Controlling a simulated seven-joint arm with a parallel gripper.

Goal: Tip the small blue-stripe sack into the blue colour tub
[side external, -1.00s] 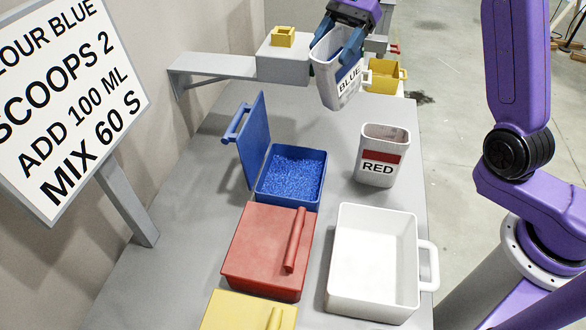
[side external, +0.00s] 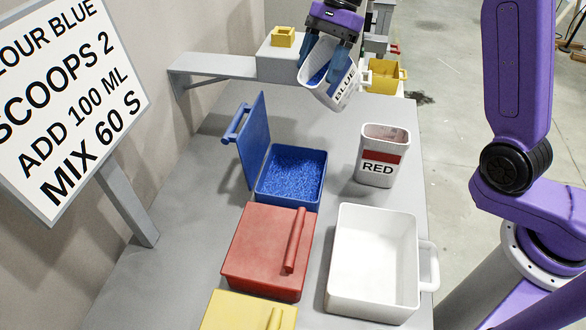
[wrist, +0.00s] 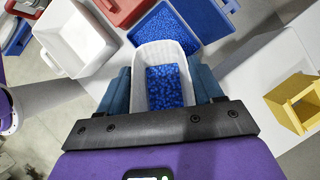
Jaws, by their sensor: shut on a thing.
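The small blue-stripe sack (side external: 327,78) is a white open-topped container marked BLUE, with blue granules inside. My gripper (side external: 330,52) is shut on it and holds it in the air beyond the blue tub, tilted with its mouth toward the upper left. In the wrist view the sack (wrist: 164,80) sits between my gripper's fingers (wrist: 165,90), with granules showing inside. The blue colour tub (side external: 291,178) stands on the table with its lid open to the left and blue granules inside. It also shows in the wrist view (wrist: 205,42), just past the sack.
A white container marked RED (side external: 380,172) stands right of the blue tub. A red lidded tub (side external: 258,250), a yellow tub (side external: 235,312) and a large white handled tub (side external: 335,300) are nearer. A yellow scoop-like container (side external: 384,77) is behind. The blue lid (side external: 256,140) stands upright.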

